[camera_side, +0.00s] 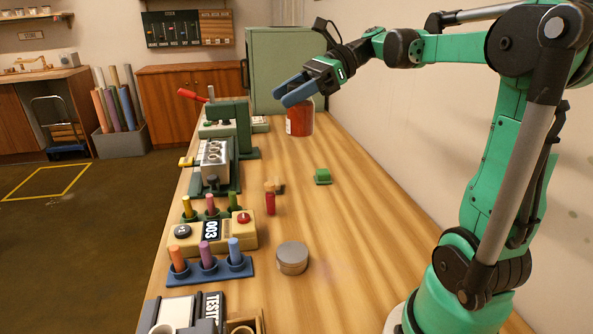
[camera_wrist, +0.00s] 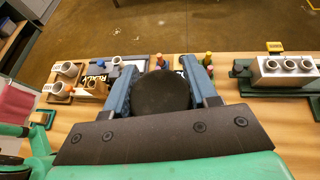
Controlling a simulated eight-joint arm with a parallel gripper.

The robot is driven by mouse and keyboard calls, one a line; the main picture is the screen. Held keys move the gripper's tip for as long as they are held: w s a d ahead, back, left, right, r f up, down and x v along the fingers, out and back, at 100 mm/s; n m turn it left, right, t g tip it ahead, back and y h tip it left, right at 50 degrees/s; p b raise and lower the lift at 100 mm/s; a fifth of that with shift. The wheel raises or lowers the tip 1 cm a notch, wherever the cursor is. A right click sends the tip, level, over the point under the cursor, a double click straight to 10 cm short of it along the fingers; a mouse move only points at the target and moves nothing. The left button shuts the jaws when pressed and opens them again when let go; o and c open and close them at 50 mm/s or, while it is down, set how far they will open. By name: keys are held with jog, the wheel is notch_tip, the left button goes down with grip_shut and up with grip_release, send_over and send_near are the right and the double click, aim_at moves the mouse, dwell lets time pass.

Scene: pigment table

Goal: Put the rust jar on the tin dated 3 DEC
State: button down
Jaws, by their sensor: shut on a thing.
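The rust jar (camera_side: 300,120), an orange-red cylinder, is toward the far end of the bench in the side view. My gripper (camera_side: 280,95) is at its top, and its blue fingers hide the upper part of the jar. In the wrist view a dark round lid (camera_wrist: 160,95) sits between the two blue fingers, which close on its sides. I cannot tell whether the jar's base touches the bench. A round grey tin (camera_side: 292,259) with a lid lies on the near part of the bench. No date on it is readable.
A green block (camera_side: 322,177) and a small red object (camera_side: 270,203) stand mid-bench. Pegged racks, a 003 counter (camera_side: 212,230) and a press (camera_side: 230,125) line the left edge. A green cabinet (camera_side: 285,60) stands behind the jar. The right side of the bench is mostly clear.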

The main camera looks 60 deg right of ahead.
jog(key=s+a+n+g, duration=0.1)
jog(key=s+a, duration=0.1)
jog(key=a, duration=0.4)
send_over(285, 254)
jog(key=shift+y, duration=0.3)
notch_tip(285, 254, down, 20)
jog(key=shift+r, duration=0.1)
jog(key=shift+c, duration=1.2)
grip_release()
jog(key=v, duration=0.7)
